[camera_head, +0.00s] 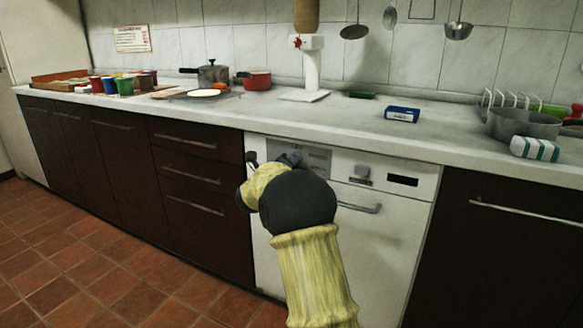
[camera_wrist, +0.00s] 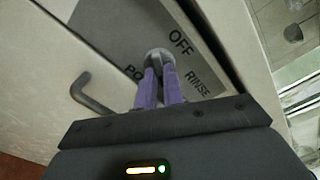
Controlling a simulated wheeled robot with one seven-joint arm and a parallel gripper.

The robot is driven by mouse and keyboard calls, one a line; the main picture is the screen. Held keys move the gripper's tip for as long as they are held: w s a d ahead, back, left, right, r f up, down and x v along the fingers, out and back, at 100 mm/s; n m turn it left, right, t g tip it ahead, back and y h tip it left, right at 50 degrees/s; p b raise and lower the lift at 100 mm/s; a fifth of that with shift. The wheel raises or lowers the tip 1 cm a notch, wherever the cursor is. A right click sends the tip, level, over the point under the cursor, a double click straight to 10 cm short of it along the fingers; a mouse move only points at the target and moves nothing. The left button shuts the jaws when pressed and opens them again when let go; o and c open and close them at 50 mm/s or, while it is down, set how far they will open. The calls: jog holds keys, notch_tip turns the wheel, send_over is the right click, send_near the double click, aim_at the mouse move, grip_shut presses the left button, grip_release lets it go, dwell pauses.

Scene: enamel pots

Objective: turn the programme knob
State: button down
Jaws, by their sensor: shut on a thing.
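The programme knob (camera_wrist: 160,54) is a small round grey knob on a grey label plate (camera_wrist: 135,30). In the wrist view the plate reads "OFF" above the knob, "RINSE" to its right and a partly hidden word starting "PO" to its left. My gripper (camera_wrist: 160,70) has its two purple fingers closed on the knob, covering its near part. In the head view the white dishwasher (camera_head: 395,240) stands under the counter, and my arm covers much of its front. The plate shows just above my arm; the fingers' grip on the knob cannot be made out there.
A second knob (camera_head: 362,173) and a dark display (camera_head: 402,180) sit further right on the panel. A door handle (camera_head: 360,207) projects below. The counter (camera_head: 340,118) above carries a blue box (camera_head: 402,114), a grey pan (camera_head: 520,123) and a red pot (camera_head: 257,80).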

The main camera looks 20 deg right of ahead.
jog(key=shift+f, duration=0.15)
jog(key=c, duration=1.5)
grip_release()
jog(key=p+v, duration=0.4)
jog(key=v, duration=1.3)
jog(key=shift+s+a, duration=0.1)
jog(key=shift+s, duration=0.05)
